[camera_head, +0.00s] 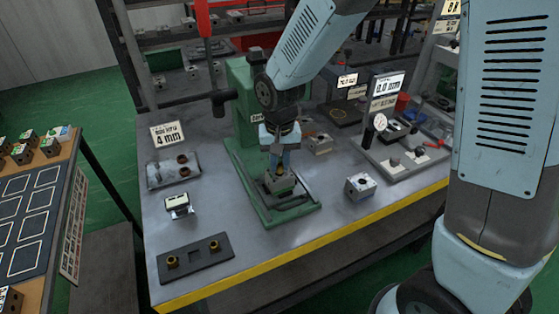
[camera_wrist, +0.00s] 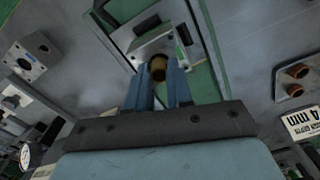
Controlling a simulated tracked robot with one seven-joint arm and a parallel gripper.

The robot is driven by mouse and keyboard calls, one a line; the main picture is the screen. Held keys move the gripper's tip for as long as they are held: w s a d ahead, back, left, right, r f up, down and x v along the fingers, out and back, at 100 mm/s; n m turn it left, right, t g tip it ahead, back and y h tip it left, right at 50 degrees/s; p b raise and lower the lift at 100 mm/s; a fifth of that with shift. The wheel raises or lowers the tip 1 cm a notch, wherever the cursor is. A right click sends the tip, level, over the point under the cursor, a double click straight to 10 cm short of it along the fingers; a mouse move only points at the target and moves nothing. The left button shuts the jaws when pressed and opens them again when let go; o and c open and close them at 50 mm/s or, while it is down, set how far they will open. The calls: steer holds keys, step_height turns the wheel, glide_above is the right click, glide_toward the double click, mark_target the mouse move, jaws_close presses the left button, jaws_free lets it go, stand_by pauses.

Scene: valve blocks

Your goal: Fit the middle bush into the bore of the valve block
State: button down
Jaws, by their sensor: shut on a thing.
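My gripper (camera_head: 277,168) points down over the green press base and is shut on a brass bush (camera_wrist: 158,69), which shows between the blue fingertips in the wrist view. The grey valve block (camera_head: 280,185) sits on the press base just below the fingertips; it also shows in the wrist view (camera_wrist: 163,44), right behind the bush. The fingers hide the bore, and I cannot tell whether the bush is above it or partly in it. A dark bush holder (camera_head: 193,262) at the front left carries a bush at each end, and its middle place is empty.
The green press (camera_head: 242,105) stands close behind my gripper. A loose block (camera_head: 360,186) lies to the right and another (camera_head: 318,143) behind. The table's yellow front edge is clear.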

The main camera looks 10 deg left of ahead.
steer(key=shift+f, duration=0.35)
stand_by(0.7)
steer(key=c, duration=0.9)
jaws_free()
step_height(320, 180, up, 14)
steer(key=shift+f, duration=0.15)
stand_by(0.3)
steer(key=s+d+r+m+t, duration=0.1)
steer(key=s+d+r+t, duration=0.1)
steer(key=d, duration=0.8)
steer(key=s+d+r+t, duration=0.1)
steer(key=s+d+r, duration=0.4)
steer(key=d, duration=0.5)
steer(key=s+d+r+m+t, duration=0.1)
steer(key=s+d+r, duration=0.3)
steer(key=d, duration=0.5)
steer(key=shift+d+r+m+t, duration=0.3)
steer(key=shift+d+r+t, duration=0.1)
steer(key=shift+t, duration=0.4)
